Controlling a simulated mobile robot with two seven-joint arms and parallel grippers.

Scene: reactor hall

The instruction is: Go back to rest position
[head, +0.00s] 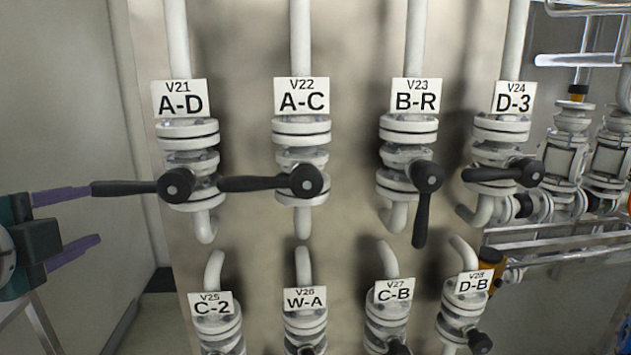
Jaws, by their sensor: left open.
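My left gripper (82,222) comes in at the left edge of the head view. Its two purple fingers are spread apart and point right. The upper fingertip is close to the end of the black handle of valve V21 (130,188); I cannot tell whether they touch. Nothing is held between the fingers. The V21 handle lies level, pointing left. My right gripper is not in view.
The handles of valves V22 (262,183) and V24 (500,174) lie about level, pointing left. The V23 handle (422,212) points down. A lower row starts with V25 (216,320). Pipework (575,150) fills the right. Bare wall (60,110) lies above my gripper.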

